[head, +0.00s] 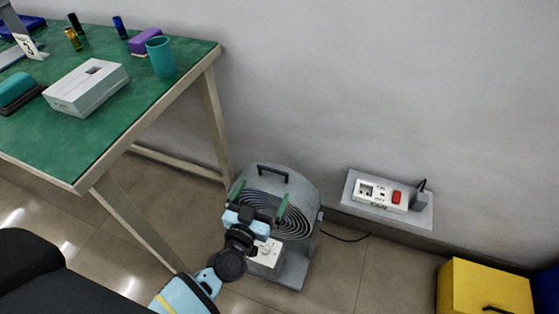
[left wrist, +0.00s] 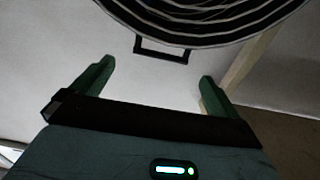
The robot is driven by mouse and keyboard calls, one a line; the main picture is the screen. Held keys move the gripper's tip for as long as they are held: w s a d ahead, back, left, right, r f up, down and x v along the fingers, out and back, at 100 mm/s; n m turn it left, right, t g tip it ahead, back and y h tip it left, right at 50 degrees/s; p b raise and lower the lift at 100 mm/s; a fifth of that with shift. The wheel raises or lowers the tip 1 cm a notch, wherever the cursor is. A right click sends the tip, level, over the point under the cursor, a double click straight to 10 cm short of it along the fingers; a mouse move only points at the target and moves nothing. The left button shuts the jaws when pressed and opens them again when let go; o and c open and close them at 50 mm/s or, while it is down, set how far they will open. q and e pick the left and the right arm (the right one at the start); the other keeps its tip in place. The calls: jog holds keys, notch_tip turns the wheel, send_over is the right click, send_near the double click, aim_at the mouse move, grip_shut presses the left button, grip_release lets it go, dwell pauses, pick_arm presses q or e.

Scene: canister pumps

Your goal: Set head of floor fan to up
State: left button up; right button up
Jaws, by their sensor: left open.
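The grey floor fan (head: 302,262) stands on the tiled floor against the wall, between the table and the socket strip. Its round head (head: 292,220) has a dark spiral grille and a dark bar handle (head: 272,172) on the top edge. My left gripper (head: 260,198) is open in front of the fan head, its green fingers spread and hiding part of the grille. In the left wrist view the grille (left wrist: 205,22) and the handle (left wrist: 162,50) lie beyond the empty fingers (left wrist: 155,82). Contact with the fan cannot be told. My right gripper is not in view.
A green-topped table (head: 130,115) with a white box (head: 87,87) and a teal cup (head: 160,56) stands at left. A socket strip (head: 382,193) with a red switch sits on a ledge by the wall. A yellow box (head: 485,285) is at lower right.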

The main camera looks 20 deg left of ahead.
aim_at(273, 170)
pick_arm(q)
jog(key=shift+w+a, duration=0.1)
jog(key=shift+w, duration=0.35)
jog(key=shift+r, duration=0.15)
jog(key=shift+w, duration=0.15)
jog(key=w+b, duration=0.1)
jog(key=w, duration=0.4)
jog(key=shift+w+b, duration=0.4)
jog(key=shift+w, duration=0.75)
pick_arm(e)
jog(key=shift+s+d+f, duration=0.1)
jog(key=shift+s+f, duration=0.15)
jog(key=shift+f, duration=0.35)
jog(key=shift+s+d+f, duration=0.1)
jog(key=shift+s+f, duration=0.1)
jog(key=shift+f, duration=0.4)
pick_arm(q)
jog(key=c, duration=1)
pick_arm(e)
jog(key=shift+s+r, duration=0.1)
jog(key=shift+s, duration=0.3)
